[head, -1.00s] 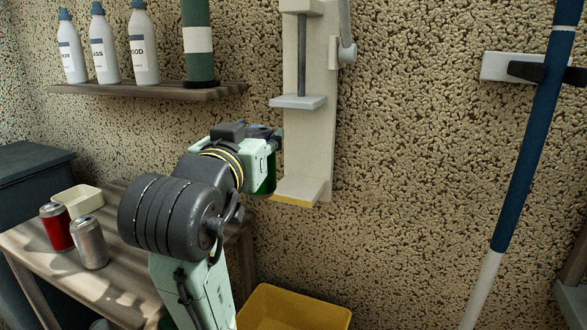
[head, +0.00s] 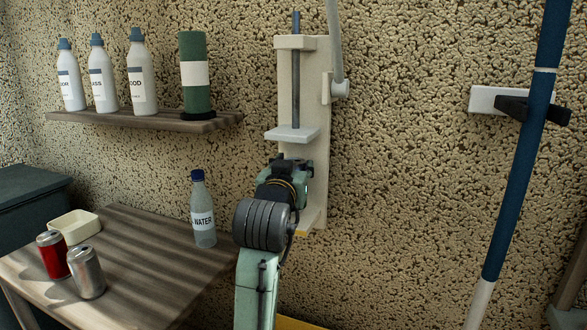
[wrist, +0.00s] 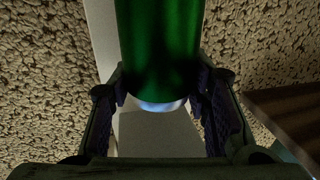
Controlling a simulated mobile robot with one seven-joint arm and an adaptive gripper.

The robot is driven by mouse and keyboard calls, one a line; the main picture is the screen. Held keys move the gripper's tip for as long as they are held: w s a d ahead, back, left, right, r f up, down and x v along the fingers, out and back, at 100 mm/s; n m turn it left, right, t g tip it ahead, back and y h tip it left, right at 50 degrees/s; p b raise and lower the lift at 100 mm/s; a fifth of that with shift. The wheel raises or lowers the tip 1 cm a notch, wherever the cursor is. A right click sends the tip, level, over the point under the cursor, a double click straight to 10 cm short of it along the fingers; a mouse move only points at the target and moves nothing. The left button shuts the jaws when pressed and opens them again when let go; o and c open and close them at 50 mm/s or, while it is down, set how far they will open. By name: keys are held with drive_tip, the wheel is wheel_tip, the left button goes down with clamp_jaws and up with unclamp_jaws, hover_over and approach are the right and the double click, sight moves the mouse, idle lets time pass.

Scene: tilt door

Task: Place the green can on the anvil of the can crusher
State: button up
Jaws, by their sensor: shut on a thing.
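The green can (wrist: 158,45) stands between the two fingers of my gripper (wrist: 163,98) in the wrist view, with a finger pad on each side. My gripper (head: 291,170) is shut on it in front of the can crusher (head: 317,110). In the head view my arm hides the can. The crusher's anvil (head: 309,221) is the low ledge, partly covered by my arm. In the wrist view a pale flat surface (wrist: 155,135), apparently the anvil, lies just below the can's bright rim. I cannot tell whether they touch. The pressing plate (head: 291,134) is raised above my gripper.
The crusher's lever (head: 336,45) points up at the right. A red can (head: 53,256), a silver can (head: 87,273), a white tray (head: 75,225) and a water bottle (head: 202,212) stand on the wooden table (head: 145,265). A shelf (head: 145,120) holds several bottles.

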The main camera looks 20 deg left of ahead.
drive_tip(key=shift+f, duration=0.4)
drive_tip(key=shift+f, duration=0.1)
drive_tip(key=shift+f, duration=0.15)
drive_tip(key=o, duration=1.1)
drive_tip(key=shift+o, duration=0.2)
drive_tip(key=shift+r, duration=0.3)
drive_tip(key=s+d+b, duration=0.2)
drive_tip(key=s, duration=1)
